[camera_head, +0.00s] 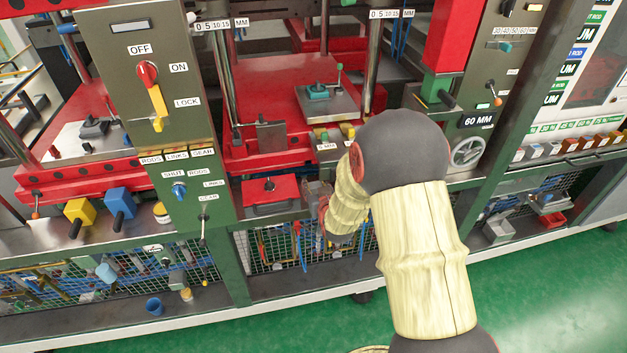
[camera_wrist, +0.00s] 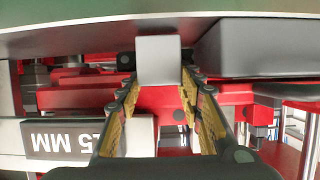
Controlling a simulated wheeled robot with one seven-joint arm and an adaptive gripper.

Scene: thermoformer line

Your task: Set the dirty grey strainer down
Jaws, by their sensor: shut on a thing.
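My gripper (camera_wrist: 158,85) shows in the wrist view with its two fingers closed on a plain light-grey block-like piece (camera_wrist: 158,60). This piece appears to be the grey strainer; no mesh or dirt can be made out on it. In the head view my gripper (camera_head: 316,205) is small and partly hidden by my arm, in front of the middle machine bay, just right of a red plate (camera_head: 270,190). The held piece cannot be told apart there.
A green post with a switch panel (camera_head: 150,80) stands left of my gripper. Wire mesh fronts (camera_head: 290,250) lie below. A yellow block (camera_head: 80,212) and a blue block (camera_head: 119,202) sit on the left ledge. A label plate (camera_wrist: 65,139) is close by in the wrist view.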

